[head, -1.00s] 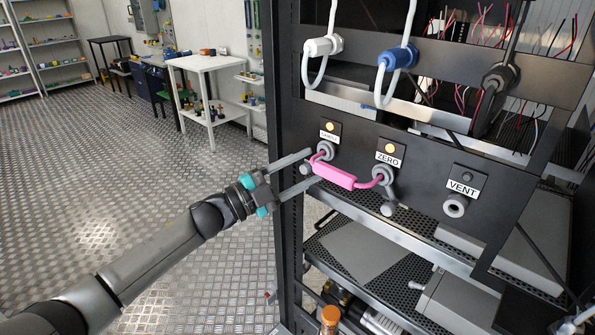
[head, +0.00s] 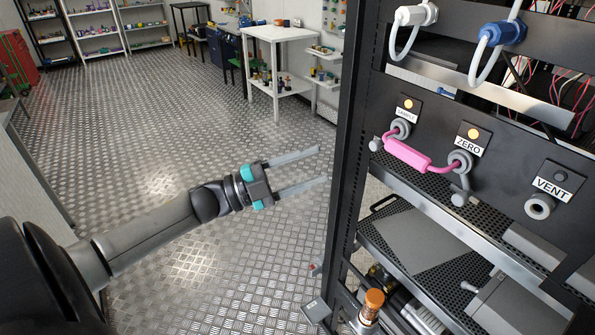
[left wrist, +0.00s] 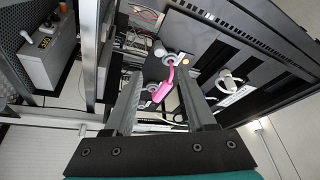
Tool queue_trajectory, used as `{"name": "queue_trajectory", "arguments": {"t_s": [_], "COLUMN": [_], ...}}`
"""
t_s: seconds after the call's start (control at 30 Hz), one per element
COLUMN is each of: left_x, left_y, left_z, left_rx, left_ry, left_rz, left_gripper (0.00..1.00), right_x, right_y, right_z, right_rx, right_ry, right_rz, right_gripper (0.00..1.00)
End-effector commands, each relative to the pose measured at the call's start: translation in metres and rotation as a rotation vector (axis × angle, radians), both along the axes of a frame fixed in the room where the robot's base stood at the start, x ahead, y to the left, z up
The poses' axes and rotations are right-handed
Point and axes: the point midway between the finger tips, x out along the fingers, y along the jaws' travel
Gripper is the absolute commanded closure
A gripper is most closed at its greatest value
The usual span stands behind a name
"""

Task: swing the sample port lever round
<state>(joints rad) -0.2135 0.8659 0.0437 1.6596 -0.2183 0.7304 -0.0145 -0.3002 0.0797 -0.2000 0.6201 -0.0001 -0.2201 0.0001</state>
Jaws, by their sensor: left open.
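The sample port (head: 401,128) is on the black rack panel, under a lit amber lamp. Its grey lever's round knob (head: 376,145) points to the lower left. A pink tube (head: 408,154) joins the sample port to the zero port (head: 461,161), whose grey lever (head: 460,190) hangs down. My left gripper (head: 322,166) is open and empty, left of the rack and apart from the lever. In the left wrist view the pink tube (left wrist: 163,88) shows between my open fingers, farther off. My right gripper is not in view.
The vent port (head: 540,206) is at the panel's right, with nothing plugged in. White (head: 416,14) and blue (head: 503,33) connectors with looped tubes sit above. The black rack post (head: 352,150) stands between gripper and panel in the head view. Floor to the left is clear.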

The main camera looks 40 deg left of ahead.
Motion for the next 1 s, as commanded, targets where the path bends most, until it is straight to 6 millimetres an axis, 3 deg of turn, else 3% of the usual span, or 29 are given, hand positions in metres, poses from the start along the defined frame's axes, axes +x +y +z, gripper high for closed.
{"name": "queue_trajectory", "arguments": {"t_s": [0.3,0.87,1.0], "left_x": [-0.017,-0.017,-0.013], "left_y": [0.014,0.015,0.025], "left_z": [-0.005,-0.005,-0.027], "left_rx": [-0.001,-0.001,-0.028], "left_ry": [0.001,0.001,0.049], "left_rz": [0.0,0.001,0.058], "left_gripper": [0.44,0.44,0.44], "right_x": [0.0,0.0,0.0], "right_y": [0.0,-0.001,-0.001], "right_z": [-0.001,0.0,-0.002], "right_rx": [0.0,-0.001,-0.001], "right_ry": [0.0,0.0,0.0], "right_rz": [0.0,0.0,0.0], "right_gripper": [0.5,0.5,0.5]}}
